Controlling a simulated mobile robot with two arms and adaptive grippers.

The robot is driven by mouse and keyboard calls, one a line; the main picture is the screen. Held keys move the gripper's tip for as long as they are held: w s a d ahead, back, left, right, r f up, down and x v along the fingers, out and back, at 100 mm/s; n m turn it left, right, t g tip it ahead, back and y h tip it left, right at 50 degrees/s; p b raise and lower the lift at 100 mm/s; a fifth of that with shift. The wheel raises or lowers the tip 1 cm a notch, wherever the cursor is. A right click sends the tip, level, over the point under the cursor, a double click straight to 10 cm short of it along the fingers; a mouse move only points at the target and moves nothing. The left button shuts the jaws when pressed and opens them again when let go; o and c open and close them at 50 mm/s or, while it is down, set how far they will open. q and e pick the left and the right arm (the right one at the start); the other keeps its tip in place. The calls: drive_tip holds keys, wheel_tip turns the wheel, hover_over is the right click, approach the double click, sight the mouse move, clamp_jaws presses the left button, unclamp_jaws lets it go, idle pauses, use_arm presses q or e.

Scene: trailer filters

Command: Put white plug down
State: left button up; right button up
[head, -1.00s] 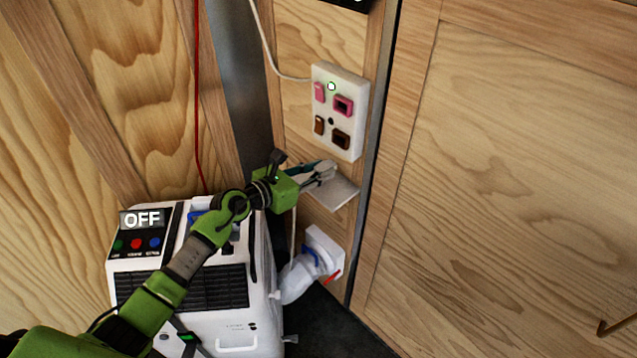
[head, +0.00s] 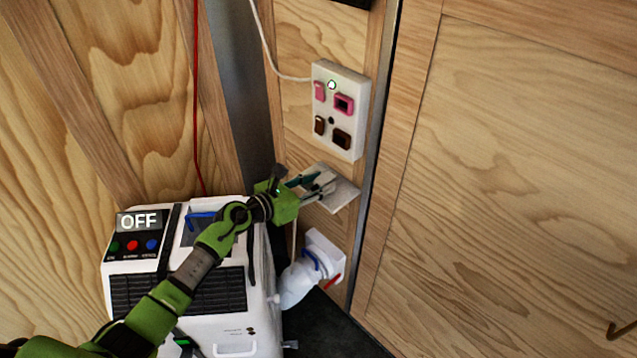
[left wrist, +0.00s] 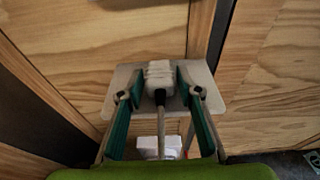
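The white plug (left wrist: 158,75) rests on the small grey shelf (left wrist: 116,98) in the left wrist view, with its cable running back toward me between the fingers. My left gripper (left wrist: 158,84) is open, with one finger on each side of the plug and a gap to both. In the head view the left gripper (head: 322,184) is over the shelf (head: 345,196), and the fingers mostly hide the plug there. My right gripper is not in view.
A socket panel (head: 339,110) with pink and brown sockets is on the wall just above the shelf. A white machine (head: 235,323) with an OFF display stands at the lower left. A white pipe fitting (head: 300,282) is below the shelf. A wooden panel (head: 500,190) fills the right.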

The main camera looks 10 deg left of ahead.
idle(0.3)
use_arm(q)
drive_tip(key=shift+r, duration=0.3)
drive_tip(key=shift+r+p, duration=0.5)
drive_tip(key=shift+p, duration=0.15)
drive_tip(key=v, duration=1.2)
drive_tip(key=shift+f, duration=0.25)
